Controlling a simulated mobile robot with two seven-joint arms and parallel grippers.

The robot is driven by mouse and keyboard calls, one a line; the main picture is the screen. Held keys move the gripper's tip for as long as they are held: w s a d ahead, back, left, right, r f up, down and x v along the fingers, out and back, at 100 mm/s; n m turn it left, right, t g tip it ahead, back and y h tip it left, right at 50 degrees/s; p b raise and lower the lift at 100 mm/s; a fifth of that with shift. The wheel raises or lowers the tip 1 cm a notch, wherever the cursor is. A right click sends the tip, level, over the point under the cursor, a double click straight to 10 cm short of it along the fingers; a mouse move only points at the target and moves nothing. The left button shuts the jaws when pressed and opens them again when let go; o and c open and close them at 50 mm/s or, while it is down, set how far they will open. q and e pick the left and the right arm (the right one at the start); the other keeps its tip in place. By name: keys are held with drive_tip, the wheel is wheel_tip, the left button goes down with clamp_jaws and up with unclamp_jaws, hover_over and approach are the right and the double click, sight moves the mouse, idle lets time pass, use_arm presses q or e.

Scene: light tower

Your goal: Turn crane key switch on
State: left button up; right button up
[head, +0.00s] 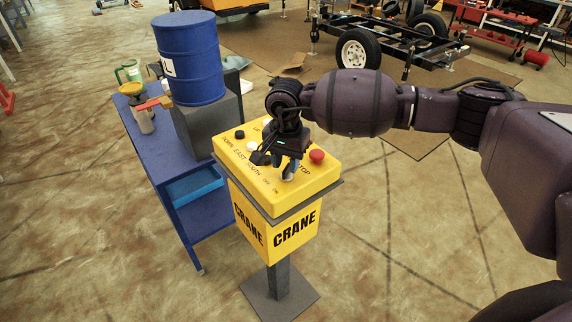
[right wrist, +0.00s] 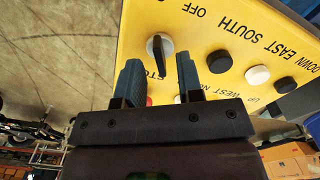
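The yellow crane control box (head: 307,190) stands on a grey pedestal with its button panel facing up. In the right wrist view, the key switch (right wrist: 158,46) is a dark handle on a round pale disc, close to the printed word OFF. My right gripper (head: 284,170) is over the panel in the head view and hides the key switch there. My left gripper is out of view.
A red stop button (head: 317,156) sits on the panel close to the right gripper. Black and white buttons (right wrist: 258,76) lie beside the switch. A blue workbench (head: 160,165) with a blue drum (head: 190,60) stands left of the box. Floor is clear in front.

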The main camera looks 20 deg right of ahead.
drive_tip(key=shift+f, duration=1)
clamp_jaws()
